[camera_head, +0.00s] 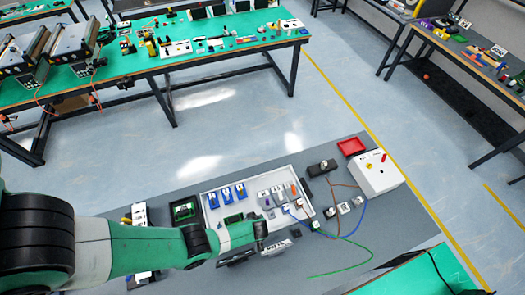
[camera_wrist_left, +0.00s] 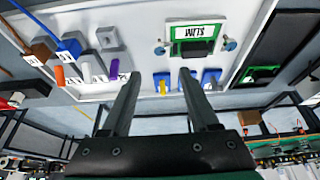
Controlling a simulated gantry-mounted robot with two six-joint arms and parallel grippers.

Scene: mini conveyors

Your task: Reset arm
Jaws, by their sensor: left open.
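My left arm (camera_head: 140,248) reaches in from the left over the grey bench in the head view. Its end is above the front part of a white tray (camera_head: 207,212). In the left wrist view my left gripper (camera_wrist_left: 158,85) is open, with its two dark fingers apart and nothing between them. Blue parts (camera_wrist_left: 162,82) appear beyond the fingers, and a green board with a white label (camera_wrist_left: 193,35) is above them. In the head view the arm hides part of the tray's front, and the fingertips cannot be made out clearly. My right gripper is not in view.
The tray holds blue blocks (camera_head: 226,195) and grey blocks (camera_head: 277,193). A white box (camera_head: 378,172), a red tray (camera_head: 351,146) and loose wires (camera_head: 343,238) lie to the right. A green-topped bench (camera_head: 130,62) stands behind, across open floor.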

